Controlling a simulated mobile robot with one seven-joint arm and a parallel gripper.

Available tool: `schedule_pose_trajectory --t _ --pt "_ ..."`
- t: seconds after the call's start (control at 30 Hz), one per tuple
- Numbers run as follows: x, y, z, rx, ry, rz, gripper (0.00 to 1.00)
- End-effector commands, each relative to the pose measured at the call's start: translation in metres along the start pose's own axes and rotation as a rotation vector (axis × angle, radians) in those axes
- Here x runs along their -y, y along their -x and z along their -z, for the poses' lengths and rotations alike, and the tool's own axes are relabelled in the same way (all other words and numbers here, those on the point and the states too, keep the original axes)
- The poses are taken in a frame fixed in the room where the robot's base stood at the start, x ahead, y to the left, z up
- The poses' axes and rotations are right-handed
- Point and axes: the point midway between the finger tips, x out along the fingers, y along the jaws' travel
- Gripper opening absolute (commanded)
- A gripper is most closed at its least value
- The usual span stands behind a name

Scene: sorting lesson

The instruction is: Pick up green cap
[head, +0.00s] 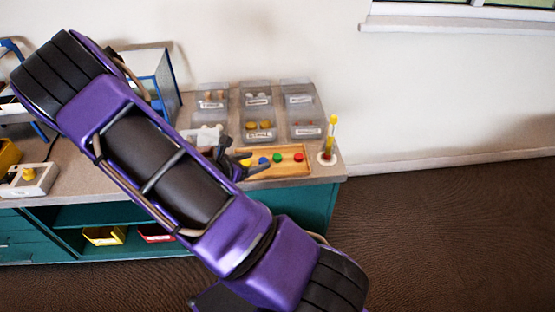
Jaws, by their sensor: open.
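My gripper (254,163) is dark and small in the head view, at the left end of the tray by the yellow and blue caps. It is open and apart from the green cap. My purple arm hides part of the gripper and the tray's left end.
Clear bins (258,120) with labels, some holding small parts, stand behind the tray. A yellow-topped post (332,135) on a round base stands right of the tray, near the bench's right edge. A white box with a yellow knob (28,175) sits at far left.

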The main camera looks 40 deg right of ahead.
Motion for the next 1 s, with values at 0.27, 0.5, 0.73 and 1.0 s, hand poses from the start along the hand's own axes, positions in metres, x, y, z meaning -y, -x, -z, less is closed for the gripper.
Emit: schedule_pose_trajectory --t 0.27,0.5,0.73,1.0 --pt "0.0 -0.043 0.001 0.0 -0.001 0.0 0.72" --pt "0.001 -0.064 0.007 0.0 0.0 0.001 0.72" --pt "0.001 -0.094 0.01 0.0 -0.002 0.001 0.72" --pt "0.001 -0.099 0.01 -0.001 -0.001 -0.001 0.72"
